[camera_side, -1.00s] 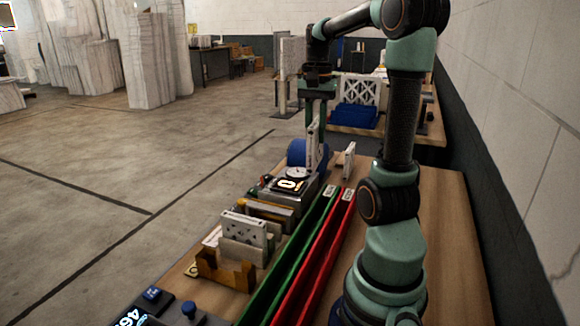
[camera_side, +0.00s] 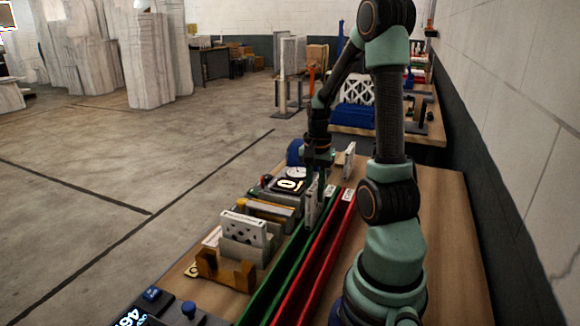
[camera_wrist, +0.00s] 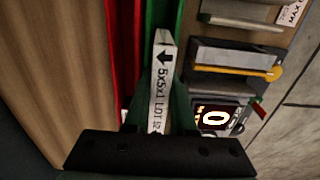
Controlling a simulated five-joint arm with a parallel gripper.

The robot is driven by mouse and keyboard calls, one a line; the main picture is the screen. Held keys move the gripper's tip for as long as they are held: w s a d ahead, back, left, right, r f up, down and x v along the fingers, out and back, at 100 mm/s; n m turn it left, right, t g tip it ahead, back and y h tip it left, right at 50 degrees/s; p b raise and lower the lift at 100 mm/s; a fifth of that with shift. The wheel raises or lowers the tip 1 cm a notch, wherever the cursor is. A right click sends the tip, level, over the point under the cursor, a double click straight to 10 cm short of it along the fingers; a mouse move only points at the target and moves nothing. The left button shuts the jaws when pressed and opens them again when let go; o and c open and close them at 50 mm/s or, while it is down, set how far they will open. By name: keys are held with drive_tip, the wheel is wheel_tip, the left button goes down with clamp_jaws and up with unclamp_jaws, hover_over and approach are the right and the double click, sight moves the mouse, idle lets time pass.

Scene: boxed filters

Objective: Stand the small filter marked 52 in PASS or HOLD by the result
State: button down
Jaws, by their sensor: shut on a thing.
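My gripper (camera_side: 318,172) is shut on a small white filter (camera_side: 311,204), held upright over the green channel (camera_side: 283,258). I cannot tell whether its lower edge touches the channel floor. In the wrist view the filter's edge (camera_wrist: 161,72) reads "5x5x1 LOT 52" with a black arrow, between my fingers (camera_wrist: 161,100). The red channel (camera_side: 316,262) runs alongside to the right. Both channels have small labels at their far ends, too small to read.
A white filter (camera_side: 243,228) stands in a holder left of the channels, behind a brown wooden cradle (camera_side: 225,270). Another white filter (camera_side: 349,159) stands past the channels' far end. A blue-button box and a lit readout (camera_side: 130,317) are at the near left. Bare table lies right.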

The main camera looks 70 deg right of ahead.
sight(315, 204)
drive_tip(key=shift+f, duration=1.95)
drive_tip(key=c, duration=0.7)
unclamp_jaws()
drive_tip(key=shift+f, duration=0.15)
drive_tip(key=shift+c, duration=0.2)
